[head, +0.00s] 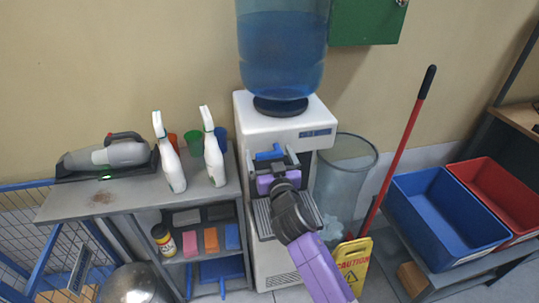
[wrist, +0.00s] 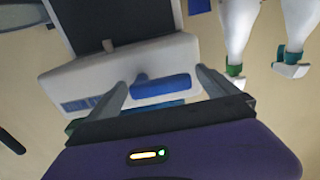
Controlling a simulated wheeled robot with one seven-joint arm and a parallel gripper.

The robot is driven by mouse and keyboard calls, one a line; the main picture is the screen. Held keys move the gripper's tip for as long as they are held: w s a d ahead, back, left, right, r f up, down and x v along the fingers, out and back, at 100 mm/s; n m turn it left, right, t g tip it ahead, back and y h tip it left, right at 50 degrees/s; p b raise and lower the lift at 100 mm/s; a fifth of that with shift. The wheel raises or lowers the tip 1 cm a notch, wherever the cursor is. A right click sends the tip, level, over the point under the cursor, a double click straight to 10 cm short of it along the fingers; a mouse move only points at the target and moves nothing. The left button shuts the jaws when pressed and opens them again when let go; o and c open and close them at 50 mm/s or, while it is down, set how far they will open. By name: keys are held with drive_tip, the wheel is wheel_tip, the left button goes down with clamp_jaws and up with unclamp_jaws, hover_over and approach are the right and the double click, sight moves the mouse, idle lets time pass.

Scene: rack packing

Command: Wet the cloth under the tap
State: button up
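The water dispenser (head: 315,112) stands against the wall with a blue water bottle on top. A blue bar-shaped piece (head: 268,153), which looks like its tap lever, is on its front; it also shows in the wrist view (wrist: 160,88). My gripper (head: 275,161) is in front of the dispenser, its fingers spread apart on either side of the blue piece (wrist: 160,80), with gaps visible. I see no clear cloth. Pink (head: 190,243), orange (head: 211,240) and blue (head: 232,236) pieces sit on the left shelf; I cannot tell whether any is a cloth.
Two white spray bottles (head: 169,160) (head: 214,155) and a handheld vacuum (head: 108,153) stand on the grey bench (head: 120,195). A mesh bin (head: 340,180), a yellow caution sign (head: 354,260) and a red-handled pole (head: 398,150) are right of the dispenser. Blue (head: 400,195) and red (head: 490,172) crates are at far right.

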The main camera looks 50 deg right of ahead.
drive_tip(key=c, duration=2)
drive_tip(key=shift+f+n+b, duration=0.2)
drive_tip(key=shift+n+b, duration=0.05)
drive_tip(key=shift+n, duration=0.4)
drive_tip(key=shift+f+n+b, duration=0.2)
drive_tip(key=shift+n, duration=0.45)
drive_tip(key=shift+c, duration=0.2)
drive_tip(key=o, duration=2.1)
drive_tip(key=b+v, duration=0.2)
drive_tip(key=v, duration=0.6)
